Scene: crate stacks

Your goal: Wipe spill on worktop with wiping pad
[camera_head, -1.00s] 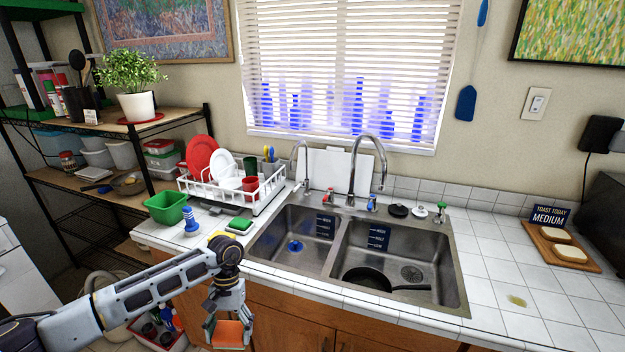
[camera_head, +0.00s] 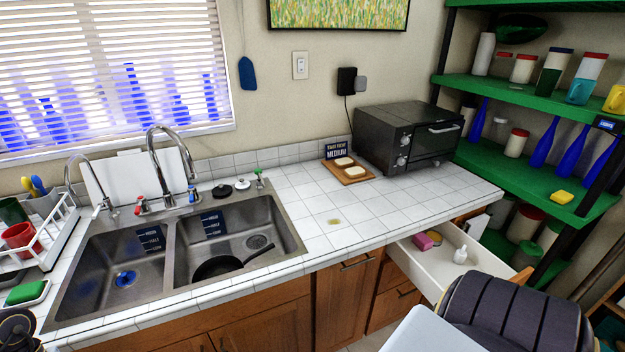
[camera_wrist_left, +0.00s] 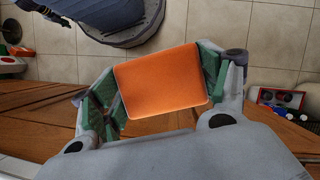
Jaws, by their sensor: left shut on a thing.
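The spill is a small yellowish patch (camera_head: 334,221) on the white tiled worktop (camera_head: 345,238), right of the sink in the head view. An orange rectangular pad (camera_wrist_left: 162,82) shows in the left wrist view. My left gripper (camera_wrist_left: 160,88) is shut on it, with a green-lined finger at each side. The pad is held over the floor, in front of the wooden cabinet fronts. In the head view the left gripper and pad are out of sight; only a dark arm part shows at the lower left corner. My right gripper is not in view.
The double sink (camera_head: 190,256) with a dark pan (camera_head: 216,267) lies left of the spill. A bread board (camera_head: 347,175) and toaster oven (camera_head: 408,138) stand behind it. An open drawer (camera_head: 450,264) juts out at the right. The tiles around the spill are clear.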

